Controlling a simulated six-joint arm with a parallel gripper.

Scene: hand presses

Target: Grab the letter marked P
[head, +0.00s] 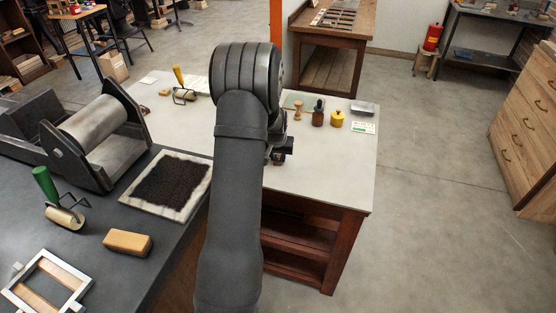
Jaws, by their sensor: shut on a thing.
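My gripper (279,152) shows only in part, low beside my arm over the pale table (330,175). My own arm covers most of it. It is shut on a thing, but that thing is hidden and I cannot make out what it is. No letter marked P can be made out in this view. A small white card with green marks (363,127) lies on the pale table to the right, its print too small to read.
A wooden stamp handle (298,111), a brown bottle (319,113), a yellow jar (337,118) and a metal tin (363,108) stand right of my gripper. A press roller (95,125), an inked black pad (172,185) and a wooden block (127,242) are on the dark bench at left.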

